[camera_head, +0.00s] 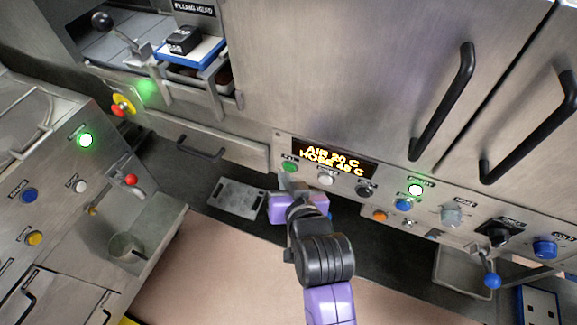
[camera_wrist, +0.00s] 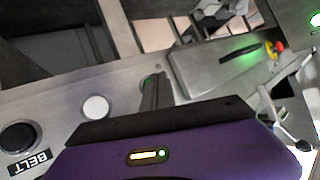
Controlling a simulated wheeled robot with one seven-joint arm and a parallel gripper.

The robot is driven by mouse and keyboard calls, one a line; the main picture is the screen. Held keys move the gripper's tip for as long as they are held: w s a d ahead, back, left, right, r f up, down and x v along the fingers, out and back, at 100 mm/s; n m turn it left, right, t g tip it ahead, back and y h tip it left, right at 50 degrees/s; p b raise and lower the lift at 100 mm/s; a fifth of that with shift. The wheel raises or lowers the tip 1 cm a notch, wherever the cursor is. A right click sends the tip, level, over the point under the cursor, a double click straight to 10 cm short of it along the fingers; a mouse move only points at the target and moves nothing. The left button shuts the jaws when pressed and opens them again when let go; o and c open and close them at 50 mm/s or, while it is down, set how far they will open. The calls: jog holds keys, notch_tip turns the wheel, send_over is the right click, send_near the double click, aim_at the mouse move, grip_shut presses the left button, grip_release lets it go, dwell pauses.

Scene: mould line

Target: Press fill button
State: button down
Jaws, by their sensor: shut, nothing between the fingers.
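A green button (camera_head: 290,167) sits at the left end of the control strip, under the display, with a small label above it that is too small to read for certain. My gripper (camera_head: 284,180) is shut and empty, its tips just below and slightly left of this button. In the wrist view the shut fingers (camera_wrist: 153,90) reach the panel where the green button is. They cover nearly all of it there, and only a small green trace shows beside the tips. I cannot tell whether the tips touch it or whether it is pushed in.
A white button (camera_head: 326,179) and a black knob (camera_head: 366,191) labelled BELT sit to the right of it. Above is the display (camera_head: 334,157) reading air and hose temperatures. A handle (camera_head: 195,147) and a grey plate (camera_head: 237,199) lie to the left.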

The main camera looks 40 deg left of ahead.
jog(key=shift+s+d, duration=0.1)
jog(key=shift+s, duration=0.3)
jog(key=shift+s, duration=0.1)
jog(key=shift+s+d+p, duration=0.2)
jog(key=shift+s+p, duration=0.25)
jog(key=shift+s, duration=0.35)
jog(key=shift+s+d+p, duration=0.15)
jog(key=shift+s+p, duration=0.25)
jog(key=shift+s, duration=0.35)
jog(key=shift+s+d+p, duration=0.2)
jog(key=shift+s+p, duration=0.25)
jog(key=shift+s, duration=0.35)
notch_tip(320, 180, up, 6)
jog(key=w+d+t+y, duration=0.1)
jog(key=t+y, duration=0.1)
jog(key=s+d+r+m+t+h, duration=0.1)
jog(key=s+d+m+t+h, duration=0.15)
jog(key=d, duration=0.75)
jog(key=s+d+r+m+t+h, duration=0.1)
jog(key=s+d+r+t, duration=0.15)
jog(key=d, duration=0.85)
jog(key=s+d+m+h, duration=0.4)
jog(key=s+d+h, duration=0.4)
jog(key=s+d, duration=0.8)
jog(key=d, duration=0.3)
jog(key=shift+s+d+f, duration=0.2)
jog(key=shift+s, duration=0.2)
